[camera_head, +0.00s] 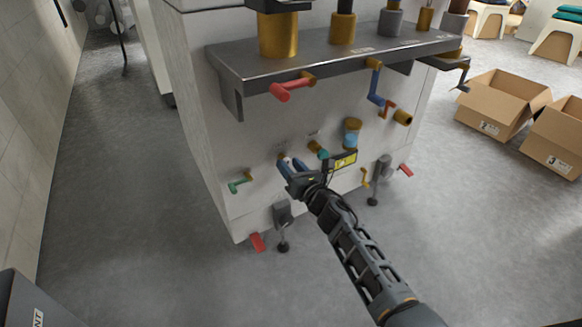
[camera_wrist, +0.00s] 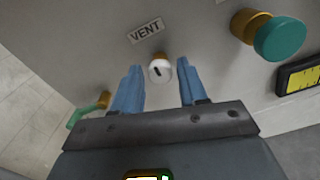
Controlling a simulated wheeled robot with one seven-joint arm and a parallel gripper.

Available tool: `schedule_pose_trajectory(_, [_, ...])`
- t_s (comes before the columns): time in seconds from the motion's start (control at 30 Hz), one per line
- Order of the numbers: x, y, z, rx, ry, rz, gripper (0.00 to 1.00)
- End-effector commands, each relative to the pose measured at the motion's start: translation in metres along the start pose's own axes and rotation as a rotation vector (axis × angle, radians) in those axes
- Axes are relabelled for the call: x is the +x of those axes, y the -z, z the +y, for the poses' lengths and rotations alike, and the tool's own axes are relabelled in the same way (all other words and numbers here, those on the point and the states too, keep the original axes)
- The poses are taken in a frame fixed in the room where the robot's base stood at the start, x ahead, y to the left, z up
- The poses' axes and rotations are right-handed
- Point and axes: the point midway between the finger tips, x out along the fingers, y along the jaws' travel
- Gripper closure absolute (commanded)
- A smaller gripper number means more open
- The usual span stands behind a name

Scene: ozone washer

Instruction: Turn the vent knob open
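The vent knob (camera_wrist: 159,72) is a small white knob with a dark slot-like mark and a brass base, set on a grey panel under a VENT label (camera_wrist: 146,31). In the wrist view it sits between and a little beyond the two blue fingers of my gripper (camera_wrist: 157,84). The fingers are open, with a visible gap on each side of the knob. In the head view my gripper (camera_head: 292,165) is at the machine's lower front face, and the knob is mostly hidden there.
A teal knob (camera_wrist: 280,38) on a brass stem sticks out to the right. A green-handled valve (camera_head: 240,183) is on the left. Red-handled valves (camera_head: 293,87) and a yellow display (camera_head: 345,162) are near. Cardboard boxes (camera_head: 502,105) stand on the floor at right.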

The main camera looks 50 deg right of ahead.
Motion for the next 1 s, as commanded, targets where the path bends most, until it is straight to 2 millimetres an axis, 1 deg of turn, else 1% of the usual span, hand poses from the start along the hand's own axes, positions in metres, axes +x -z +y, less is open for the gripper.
schedule_pose_trajectory(0.03, [-0.0001,0.0000,0.0000,0.000,0.000,0.000,0.63])
schedule_pose_trajectory(0.4, [-0.0002,0.0001,0.0000,0.000,0.000,0.000,0.98])
schedule_pose_trajectory(0.43, [-0.0003,0.0001,-0.0001,0.000,0.000,0.000,1.00])
schedule_pose_trajectory(0.77, [-0.0002,-0.0003,0.0001,0.046,0.000,0.000,1.00])
schedule_pose_trajectory(1.0, [-0.0002,-0.0007,0.0001,0.193,0.000,0.001,1.00])
